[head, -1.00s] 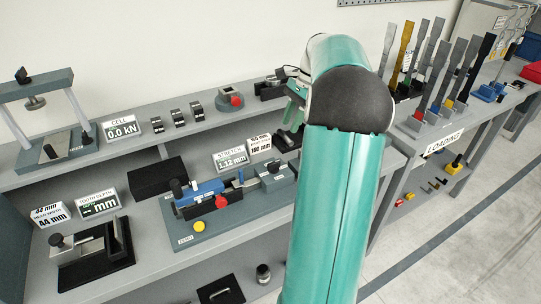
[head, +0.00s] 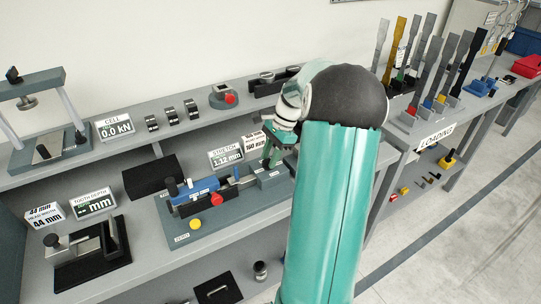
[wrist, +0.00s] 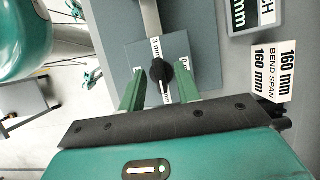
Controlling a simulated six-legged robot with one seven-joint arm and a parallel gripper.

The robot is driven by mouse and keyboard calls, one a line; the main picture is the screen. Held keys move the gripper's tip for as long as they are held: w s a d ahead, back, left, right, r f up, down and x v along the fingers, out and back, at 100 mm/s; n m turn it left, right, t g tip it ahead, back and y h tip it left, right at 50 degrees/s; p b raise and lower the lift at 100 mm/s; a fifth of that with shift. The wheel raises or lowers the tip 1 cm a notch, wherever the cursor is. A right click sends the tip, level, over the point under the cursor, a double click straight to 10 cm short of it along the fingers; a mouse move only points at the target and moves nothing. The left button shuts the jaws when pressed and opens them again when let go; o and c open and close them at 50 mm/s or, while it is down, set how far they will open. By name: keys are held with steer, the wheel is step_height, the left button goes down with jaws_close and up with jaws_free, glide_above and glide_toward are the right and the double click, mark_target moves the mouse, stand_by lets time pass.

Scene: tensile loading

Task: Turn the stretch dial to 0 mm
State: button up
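The stretch dial is a black knob (wrist: 162,75) on a grey block (wrist: 144,52), with a "3 mm" label above it and a partly hidden label at its right. In the head view the block (head: 270,177) stands at the right end of the stretch rig. My gripper (wrist: 160,73) is open, its green fingers on either side of the knob with gaps to it. Whether the fingertips are level with the knob is unclear. In the head view my gripper (head: 275,158) is over the block and hides the knob. The stretch display (head: 226,156) reads 1.12 mm.
The rig's base plate (head: 240,213) carries a blue cylinder (head: 199,188), a red knob (head: 216,199) and a yellow button (head: 195,224). A bend span sign (wrist: 272,72) reading 160 mm stands close to the right of my gripper. A shelf (head: 80,166) runs behind.

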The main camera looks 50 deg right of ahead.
steer(key=shift+c, duration=0.2)
jaws_close()
steer(key=shift+n, duration=0.5)
steer(key=n+g, duration=0.1)
steer(key=n, duration=0.2)
steer(key=shift+w+n+g, duration=0.15)
steer(key=shift+n+g, duration=0.25)
steer(key=n, duration=0.2)
steer(key=n+g, duration=0.1)
steer(key=n, duration=0.1)
steer(key=shift+w+g, duration=0.1)
steer(key=shift+g, duration=0.2)
steer(key=n+g+h, duration=0.1)
steer(key=n, duration=0.4)
steer(key=shift+w+a, duration=0.1)
steer(key=n+g+h, duration=0.1)
steer(key=n, duration=0.3)
steer(key=shift+h, duration=0.4)
